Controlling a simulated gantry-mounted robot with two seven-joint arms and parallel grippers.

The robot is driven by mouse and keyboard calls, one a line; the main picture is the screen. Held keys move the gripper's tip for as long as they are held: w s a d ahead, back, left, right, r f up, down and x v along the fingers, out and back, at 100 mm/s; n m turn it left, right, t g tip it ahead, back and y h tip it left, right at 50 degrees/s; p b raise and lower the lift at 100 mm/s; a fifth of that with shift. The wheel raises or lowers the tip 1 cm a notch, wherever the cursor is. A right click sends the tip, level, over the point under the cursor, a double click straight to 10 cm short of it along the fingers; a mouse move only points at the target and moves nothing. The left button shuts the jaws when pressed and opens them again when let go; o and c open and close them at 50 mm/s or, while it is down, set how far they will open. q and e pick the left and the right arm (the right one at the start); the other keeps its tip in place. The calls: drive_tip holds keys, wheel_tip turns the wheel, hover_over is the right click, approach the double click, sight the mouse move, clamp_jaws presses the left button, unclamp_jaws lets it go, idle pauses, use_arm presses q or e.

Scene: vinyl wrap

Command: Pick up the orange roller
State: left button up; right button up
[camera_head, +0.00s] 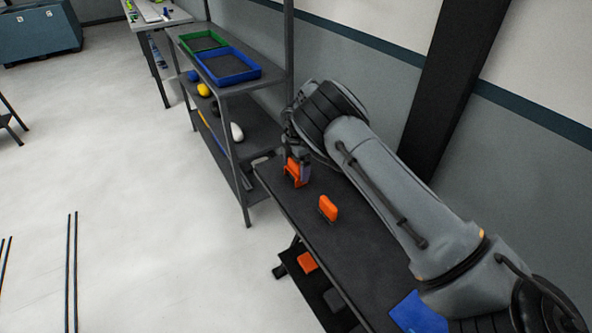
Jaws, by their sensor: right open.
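My right gripper (299,168) points down over the far end of the dark bench (345,252). Its fingers are small and dark here, and they are open. An orange piece (292,171) is right at the fingers, partly covered by them; I cannot tell whether they touch it. A second orange piece (328,207) stands on the bench closer to the camera, apart from the gripper. Both are too small to tell which is the roller. My left gripper is out of view.
A blue sheet (415,315) lies at the bench's near end. An orange item (307,262) is on the lower shelf. A rack with a green tray (204,42) and a blue tray (229,72) stands beyond the bench. The wall is close on the right; floor is clear left.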

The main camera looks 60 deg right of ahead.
drive_tip(key=c, duration=1)
drive_tip(key=shift+o, duration=0.2)
drive_tip(key=shift+r, duration=0.1)
drive_tip(key=shift+r+p, duration=0.4)
drive_tip(key=shift+r, duration=0.4)
wheel_tip(320, 180, up, 3)
drive_tip(key=shift+f+p, duration=0.2)
drive_tip(key=shift+p, duration=0.2)
drive_tip(key=s+a+r+p, duration=0.1)
drive_tip(key=s+a+r, duration=0.1)
drive_tip(key=s, duration=0.3)
drive_tip(key=s+a+r+p, duration=0.1)
drive_tip(key=s+a+r, duration=0.2)
drive_tip(key=s+r, duration=0.1)
drive_tip(key=shift+s+r, duration=0.3)
drive_tip(key=shift+s, duration=0.45)
